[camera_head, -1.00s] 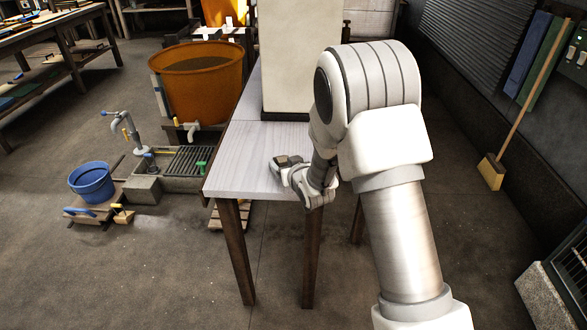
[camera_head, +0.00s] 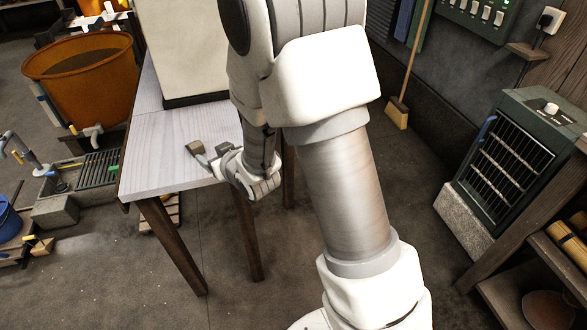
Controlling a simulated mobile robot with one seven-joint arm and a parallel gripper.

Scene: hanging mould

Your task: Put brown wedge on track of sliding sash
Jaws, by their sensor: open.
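A small brown block (camera_head: 195,147), which looks like the brown wedge, lies on the pale table top near its front edge. My gripper (camera_head: 209,160) is low over that edge, just right of and below the block. It is open, and its fingers are small and partly hidden by the wrist. Whether a finger touches the block I cannot tell. I cannot make out a sliding sash or its track with certainty.
The pale table (camera_head: 160,170) bears a tall white panel (camera_head: 182,45) on a dark base. An orange tub (camera_head: 85,85) stands left. A dark heater-like unit (camera_head: 515,160) and a broom (camera_head: 398,112) stand right. Floor between table and unit is clear.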

